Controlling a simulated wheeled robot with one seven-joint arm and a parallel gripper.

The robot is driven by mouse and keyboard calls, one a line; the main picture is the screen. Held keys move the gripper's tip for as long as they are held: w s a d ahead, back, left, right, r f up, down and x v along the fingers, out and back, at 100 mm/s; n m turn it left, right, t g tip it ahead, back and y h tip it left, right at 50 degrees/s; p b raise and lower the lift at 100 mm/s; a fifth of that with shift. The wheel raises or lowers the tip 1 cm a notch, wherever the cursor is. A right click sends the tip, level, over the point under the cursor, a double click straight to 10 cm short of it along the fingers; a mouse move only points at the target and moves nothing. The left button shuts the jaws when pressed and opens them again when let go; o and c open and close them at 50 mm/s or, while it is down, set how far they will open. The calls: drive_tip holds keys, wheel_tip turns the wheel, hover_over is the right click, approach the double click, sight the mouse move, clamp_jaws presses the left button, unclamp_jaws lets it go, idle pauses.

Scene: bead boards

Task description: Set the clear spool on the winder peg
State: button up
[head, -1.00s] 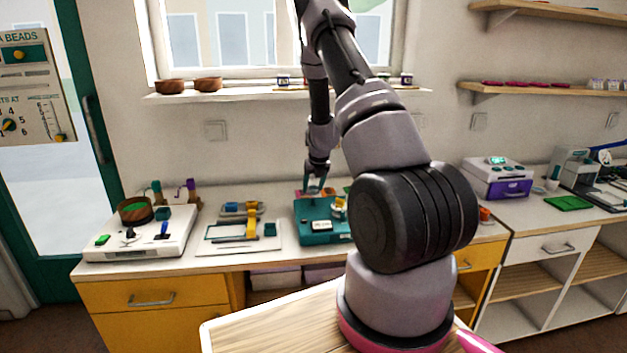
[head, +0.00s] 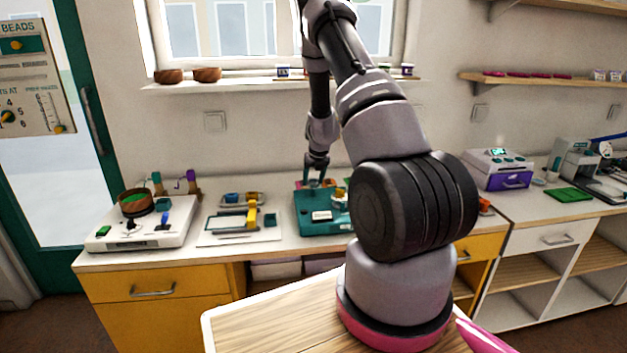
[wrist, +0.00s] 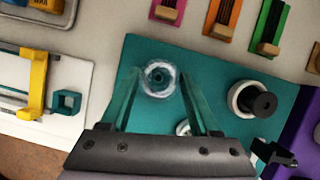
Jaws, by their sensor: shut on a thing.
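The clear spool (wrist: 159,80) is a pale, see-through ring with a dark centre. In the wrist view it sits between the fingertips of my gripper (wrist: 159,74), which is shut on it. The spool is over the teal winder board (wrist: 207,64), which also shows in the head view (head: 311,226). A dark round shape shows through the spool's middle; I cannot tell whether it is the peg or how high the spool is above it. In the head view my gripper (head: 315,183) is over the back of the board, and the spool is too small to make out.
A white ring around a black knob (wrist: 263,103) stands on the board's right side. Coloured holders (wrist: 221,17) line the back. A white board with a yellow arm (wrist: 33,82) and a teal cube (wrist: 67,102) lies left. Wooden bowls (head: 207,75) stand on the sill.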

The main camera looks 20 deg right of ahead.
drive_tip(key=shift+f, duration=0.15)
drive_tip(key=shift+f, duration=0.6)
drive_tip(key=shift+f, duration=0.15)
drive_tip(key=shift+f, duration=0.9)
drive_tip(key=o, duration=1.4)
